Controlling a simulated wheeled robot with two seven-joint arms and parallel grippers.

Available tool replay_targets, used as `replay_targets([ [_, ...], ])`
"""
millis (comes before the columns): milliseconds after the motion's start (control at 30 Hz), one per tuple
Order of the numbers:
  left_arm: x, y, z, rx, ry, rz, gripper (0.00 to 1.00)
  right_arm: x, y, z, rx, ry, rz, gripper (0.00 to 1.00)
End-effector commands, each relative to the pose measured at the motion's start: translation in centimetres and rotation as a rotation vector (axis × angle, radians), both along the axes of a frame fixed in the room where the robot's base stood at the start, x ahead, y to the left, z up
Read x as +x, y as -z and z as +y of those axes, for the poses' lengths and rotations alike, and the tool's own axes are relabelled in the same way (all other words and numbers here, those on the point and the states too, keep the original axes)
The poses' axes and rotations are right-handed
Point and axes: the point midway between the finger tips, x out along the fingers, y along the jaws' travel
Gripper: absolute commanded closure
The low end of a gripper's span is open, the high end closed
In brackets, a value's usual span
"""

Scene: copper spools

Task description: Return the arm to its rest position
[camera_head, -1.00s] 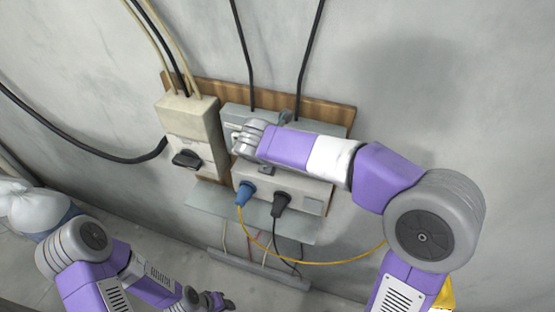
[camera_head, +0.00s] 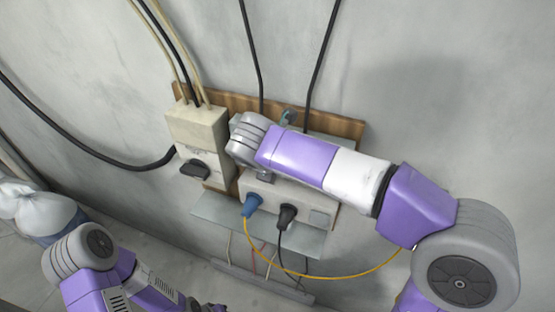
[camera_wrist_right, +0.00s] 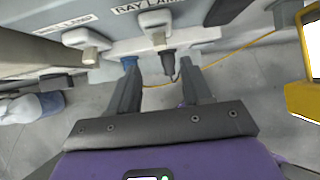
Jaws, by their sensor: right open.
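My right arm (camera_head: 330,168) reaches from the right across the front of the wall panel, its wrist (camera_head: 248,138) before the grey boxes. In the head view its gripper is hidden behind the wrist. In the right wrist view the right gripper (camera_wrist_right: 160,72) has its two fingers apart, with nothing held between them. Beyond the fingers are a blue plug (camera_wrist_right: 130,62) and a black plug (camera_wrist_right: 168,62), both seated in the panel's lower box. My left arm (camera_head: 85,262) is low at the left, its gripper mostly cut off by the bottom edge.
A beige switch box (camera_head: 197,128) with a black knob is on the wooden board (camera_head: 340,127). A shelf (camera_head: 215,212) juts out below it. A yellow cable (camera_head: 330,276) hangs from the blue plug. White bags (camera_head: 38,205) lie at left. A yellow object (camera_wrist_right: 300,98) is at right.

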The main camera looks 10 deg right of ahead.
Motion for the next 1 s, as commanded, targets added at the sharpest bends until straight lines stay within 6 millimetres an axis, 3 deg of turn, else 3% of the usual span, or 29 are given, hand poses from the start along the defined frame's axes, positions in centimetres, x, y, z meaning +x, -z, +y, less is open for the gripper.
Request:
replay_targets([
  [200, 0.0, 0.0, 0.0, 0.000, 0.000, 0.000, 0.57, 0.1, 0.3, 0.0, 0.005, 0.003, 0.003, 0.51],
  [267, 0.0, 0.0, 0.0, 0.000, 0.000, 0.000, 0.57, 0.2, 1.3, 0.2, 0.023, 0.016, 0.012, 0.51],
  [333, 0.0, 0.0, 0.0, 0.000, 0.000, 0.000, 0.57, 0.5, 3.7, 0.7, 0.073, 0.053, 0.035, 0.51],
  [467, 0.0, 0.0, 0.0, 0.000, 0.000, 0.000, 0.57, 0.6, 11.7, 2.1, 0.256, 0.218, 0.117, 0.51],
  [500, 0.0, 0.0, 0.0, 0.000, 0.000, 0.000, 0.57, 0.3, 14.7, 2.5, 0.330, 0.302, 0.150, 0.51],
  [700, 0.0, 0.0, 0.0, 0.000, 0.000, 0.000, 0.57, -3.8, 28.8, 4.3, 0.686, 0.901, 0.315, 0.51],
  [800, 0.0, 0.0, 0.0, 0.000, 0.000, 0.000, 0.57, -6.5, 34.0, 4.6, 0.807, 1.263, 0.364, 0.51],
  [1000, 0.0, 0.0, 0.0, 0.000, 0.000, 0.000, 0.57, -12.5, 41.8, 3.9, 0.923, 2.047, 0.354, 0.51],
])
